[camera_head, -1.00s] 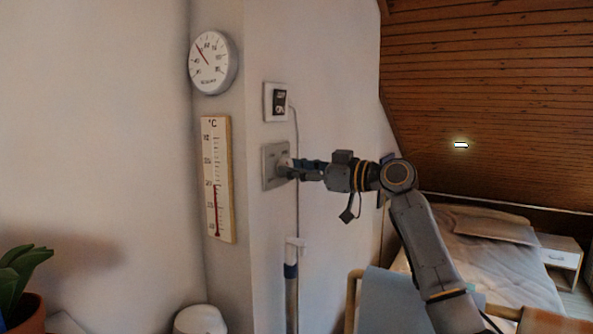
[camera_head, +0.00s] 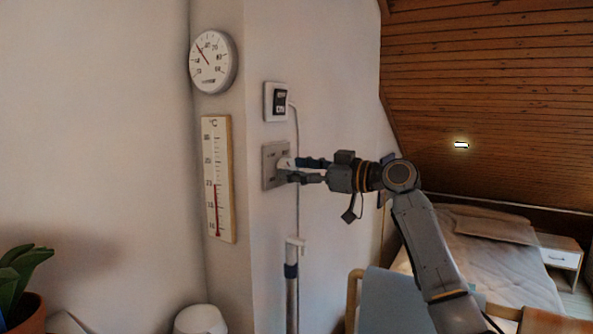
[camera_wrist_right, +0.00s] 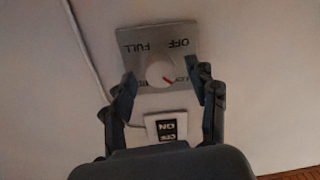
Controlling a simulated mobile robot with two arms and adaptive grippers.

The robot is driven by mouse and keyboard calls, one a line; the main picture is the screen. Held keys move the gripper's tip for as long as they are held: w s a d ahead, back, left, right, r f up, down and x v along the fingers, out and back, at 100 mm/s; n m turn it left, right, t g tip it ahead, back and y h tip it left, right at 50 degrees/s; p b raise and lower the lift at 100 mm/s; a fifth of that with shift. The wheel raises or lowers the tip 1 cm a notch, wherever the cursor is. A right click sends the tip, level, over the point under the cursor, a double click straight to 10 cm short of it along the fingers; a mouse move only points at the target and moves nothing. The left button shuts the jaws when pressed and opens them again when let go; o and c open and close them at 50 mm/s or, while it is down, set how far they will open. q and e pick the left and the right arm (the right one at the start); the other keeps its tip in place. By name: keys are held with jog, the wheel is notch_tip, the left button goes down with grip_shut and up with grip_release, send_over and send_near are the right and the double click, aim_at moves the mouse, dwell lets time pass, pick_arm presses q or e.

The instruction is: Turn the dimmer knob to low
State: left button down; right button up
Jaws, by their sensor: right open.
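The dimmer is a grey plate (camera_head: 269,180) on the wall, with a round white knob (camera_head: 284,162). In the right wrist view the plate (camera_wrist_right: 190,44) appears upside down, with OFF and FULL along its top edge and two partly hidden labels lower down. The knob (camera_wrist_right: 160,72) has a red mark pointing down and right, towards the partly hidden lower-right label. My right gripper (camera_head: 291,170) is open at the plate, its fingers on either side of the knob with gaps showing. My left gripper is not in view.
A white ON/OFF switch (camera_head: 267,102) with a cable is above the dimmer. A thermometer (camera_head: 229,190) and a round dial gauge (camera_head: 212,62) hang to its left. A vertical pole (camera_head: 291,285) stands below. A bed (camera_head: 470,255) is at right.

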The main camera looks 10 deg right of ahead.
jog(key=v, duration=1.1)
jog(key=shift+s+d, duration=0.2)
jog(key=shift+d, duration=0.05)
jog(key=shift+f, duration=0.1)
